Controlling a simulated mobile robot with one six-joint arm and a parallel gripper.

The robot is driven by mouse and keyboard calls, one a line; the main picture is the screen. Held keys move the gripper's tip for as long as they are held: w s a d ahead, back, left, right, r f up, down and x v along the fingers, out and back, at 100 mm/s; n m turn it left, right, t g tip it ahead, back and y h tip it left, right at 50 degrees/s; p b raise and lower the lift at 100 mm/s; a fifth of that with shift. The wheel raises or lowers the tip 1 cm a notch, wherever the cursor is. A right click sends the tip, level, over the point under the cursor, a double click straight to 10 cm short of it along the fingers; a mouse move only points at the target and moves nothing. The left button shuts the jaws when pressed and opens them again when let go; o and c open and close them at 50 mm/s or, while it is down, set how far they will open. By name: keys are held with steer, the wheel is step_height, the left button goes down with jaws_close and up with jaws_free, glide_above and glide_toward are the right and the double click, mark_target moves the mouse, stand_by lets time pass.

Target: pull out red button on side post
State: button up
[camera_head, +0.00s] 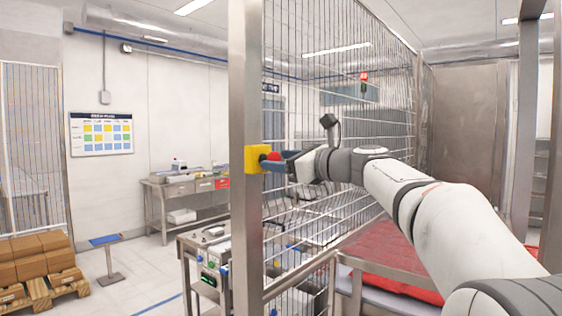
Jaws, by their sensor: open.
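The red button (274,156) sticks out from the right side of a yellow box (257,158). The box is mounted on the metal side post (245,200). My gripper (273,163) is open, and its fingers reach left to the button. The fingers appear to be beside or around the button and partly cover it. I cannot tell whether they touch it. My arm comes in from the lower right.
A wire mesh fence (340,100) stands behind the button and runs back to the right. A metal cart (207,262) is at the lower left of the post. A red surface (390,258) lies below my arm. Boxes on a pallet (35,262) are far left.

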steer(key=b+v, duration=0.1)
steer(key=v, duration=0.6)
steer(key=shift+s+d+b, duration=0.2)
steer(key=shift+d+b, duration=0.05)
steer(key=shift+b, duration=0.1)
steer(key=shift+f, duration=0.1)
